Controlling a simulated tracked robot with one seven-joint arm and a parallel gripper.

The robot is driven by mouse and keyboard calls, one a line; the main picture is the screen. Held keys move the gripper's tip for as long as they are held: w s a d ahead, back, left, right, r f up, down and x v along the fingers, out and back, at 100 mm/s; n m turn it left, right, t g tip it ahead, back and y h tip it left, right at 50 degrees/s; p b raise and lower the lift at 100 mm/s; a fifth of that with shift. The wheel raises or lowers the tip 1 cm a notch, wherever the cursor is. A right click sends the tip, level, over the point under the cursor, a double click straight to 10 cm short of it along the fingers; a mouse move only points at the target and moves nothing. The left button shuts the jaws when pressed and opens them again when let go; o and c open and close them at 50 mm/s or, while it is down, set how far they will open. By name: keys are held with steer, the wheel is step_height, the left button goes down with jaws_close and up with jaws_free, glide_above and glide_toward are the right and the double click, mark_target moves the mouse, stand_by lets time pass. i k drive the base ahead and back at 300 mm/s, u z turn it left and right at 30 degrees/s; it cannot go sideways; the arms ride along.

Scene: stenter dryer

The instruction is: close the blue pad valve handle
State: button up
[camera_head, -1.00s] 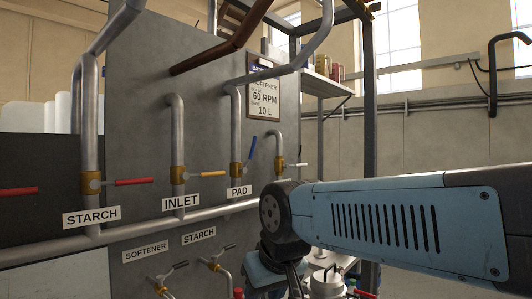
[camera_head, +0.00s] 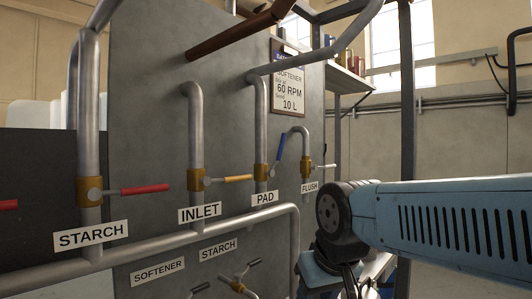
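The blue pad valve handle (camera_head: 280,147) is on the brass valve (camera_head: 260,171) of the pipe above the PAD label (camera_head: 265,198). It stands nearly upright, tilted a little to the right, along the pipe rather than across it. My blue arm comes in from the right and bends down at a dark joint in front of the panel, to the right of the handle and apart from it. My gripper's fingers are not visible in this view.
A red handle (camera_head: 145,189) at STARCH and a yellow handle (camera_head: 238,178) at INLET lie about horizontal. A pale handle (camera_head: 325,167) is at FLUSH. A horizontal pipe (camera_head: 150,245) runs below the labels. Smaller valves (camera_head: 240,283) sit lower. A dark post (camera_head: 406,100) stands right.

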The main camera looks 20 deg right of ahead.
mark_target(272, 173)
steer(key=u, duration=0.4)
steer(key=k, duration=1.8)
steer(key=z, duration=0.6)
steer(key=i, duration=1.7)
steer(key=u, duration=0.05)
